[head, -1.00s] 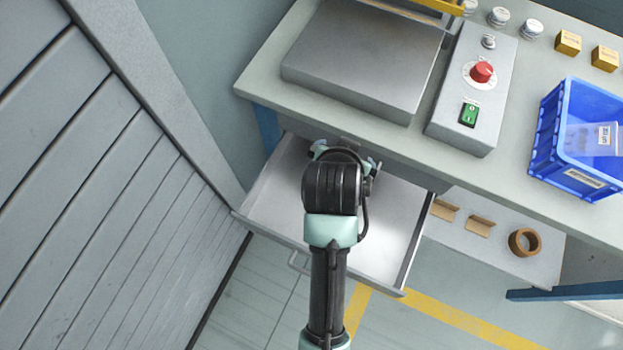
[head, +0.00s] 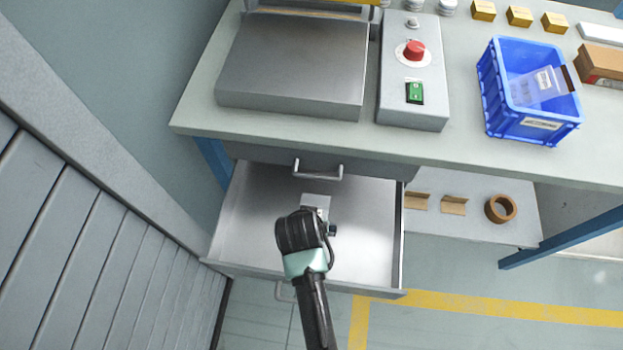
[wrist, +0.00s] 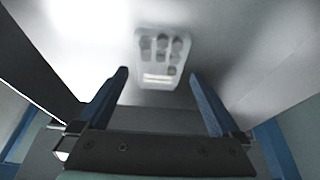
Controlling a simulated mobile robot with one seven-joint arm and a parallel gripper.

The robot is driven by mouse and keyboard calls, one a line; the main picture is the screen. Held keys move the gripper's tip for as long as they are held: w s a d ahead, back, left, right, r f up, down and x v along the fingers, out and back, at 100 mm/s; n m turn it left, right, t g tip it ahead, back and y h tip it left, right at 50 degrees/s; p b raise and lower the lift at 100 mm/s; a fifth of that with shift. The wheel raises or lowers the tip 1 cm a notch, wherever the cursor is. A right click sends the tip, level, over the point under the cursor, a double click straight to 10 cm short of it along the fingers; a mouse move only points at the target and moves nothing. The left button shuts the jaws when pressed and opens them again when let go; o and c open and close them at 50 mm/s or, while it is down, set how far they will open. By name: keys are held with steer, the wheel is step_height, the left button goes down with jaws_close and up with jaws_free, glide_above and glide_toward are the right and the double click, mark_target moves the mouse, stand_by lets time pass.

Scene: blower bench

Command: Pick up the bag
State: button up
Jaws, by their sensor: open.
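A small pale bag (wrist: 162,57) with several grey round items showing through it lies on the drawer's metal floor, ahead of my fingers in the wrist view. In the head view, a pale flat patch, which looks like this bag (head: 316,202), shows just beyond my wrist, partly hidden. The drawer (head: 365,245) is pulled out under the bench. My gripper (wrist: 160,76) is open and empty, its two blue fingers spread on either side of the line to the bag. The bag appears apart from the fingers. My wrist hides the fingertips in the head view.
A closed drawer front with a handle (head: 318,173) is above the open drawer. Drawer walls flank my gripper. A blue crate (head: 535,130) with a clear labelled bag (head: 538,87) stands on the bench. A control box (head: 412,115) and a tape roll (head: 500,208) are nearby. A slatted panel (head: 90,240) is left.

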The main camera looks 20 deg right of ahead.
steer(key=shift+b+x, duration=0.4)
steer(key=shift+x, duration=1.45)
steer(key=shift+f, duration=0.15)
steer(key=shift+d, duration=0.1)
steer(key=c, duration=1.1)
